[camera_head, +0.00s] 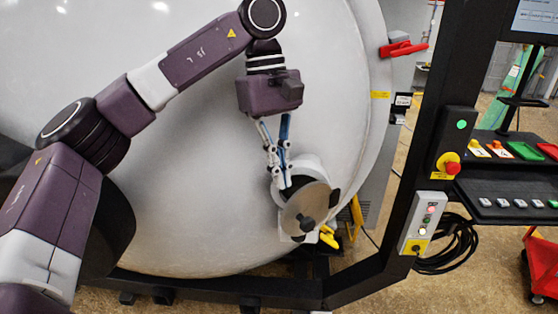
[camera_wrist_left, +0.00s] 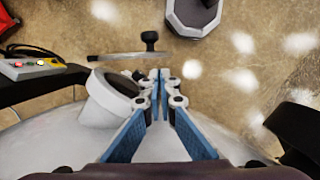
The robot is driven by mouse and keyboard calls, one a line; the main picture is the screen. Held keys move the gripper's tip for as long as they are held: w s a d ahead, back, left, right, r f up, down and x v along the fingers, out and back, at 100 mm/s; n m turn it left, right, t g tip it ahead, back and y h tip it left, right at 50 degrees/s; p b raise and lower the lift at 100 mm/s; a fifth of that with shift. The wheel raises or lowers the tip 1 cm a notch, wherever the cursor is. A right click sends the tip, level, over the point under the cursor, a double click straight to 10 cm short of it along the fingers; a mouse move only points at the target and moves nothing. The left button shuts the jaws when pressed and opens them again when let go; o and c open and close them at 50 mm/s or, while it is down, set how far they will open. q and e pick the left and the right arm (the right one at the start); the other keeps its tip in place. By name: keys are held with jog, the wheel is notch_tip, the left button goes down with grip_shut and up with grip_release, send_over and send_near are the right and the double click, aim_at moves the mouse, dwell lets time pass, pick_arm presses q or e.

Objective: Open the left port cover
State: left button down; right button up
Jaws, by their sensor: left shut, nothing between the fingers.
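The left port is a short white tube (camera_head: 313,168) low on the right of the big grey furnace door. Its cover, a round metal disc (camera_head: 322,203) with a black knob (camera_head: 307,222), shows in front of it. In the left wrist view, the cover (camera_wrist_left: 115,57) is nearly edge-on, with a gap between it and the port tube's dark round end (camera_wrist_left: 116,84). My left gripper (camera_head: 284,186) is shut and empty beside the port. Its fingertips (camera_wrist_left: 160,72) point toward the cover; whether they touch it is unclear. My right gripper is out of view.
The curved furnace door (camera_head: 190,190) fills the left and middle. A black frame post (camera_head: 420,150) with a control box (camera_head: 422,222) stands to the right. A red handle (camera_head: 403,49) is at the door's upper right edge. Yellow parts (camera_head: 328,237) lie below the port.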

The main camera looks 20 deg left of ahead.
aim_at(314, 215)
pick_arm(q)
jog(key=p+x, duration=0.1)
jog(key=x, duration=0.4)
jog(key=shift+f, duration=0.3)
jog(key=shift+w, duration=0.1)
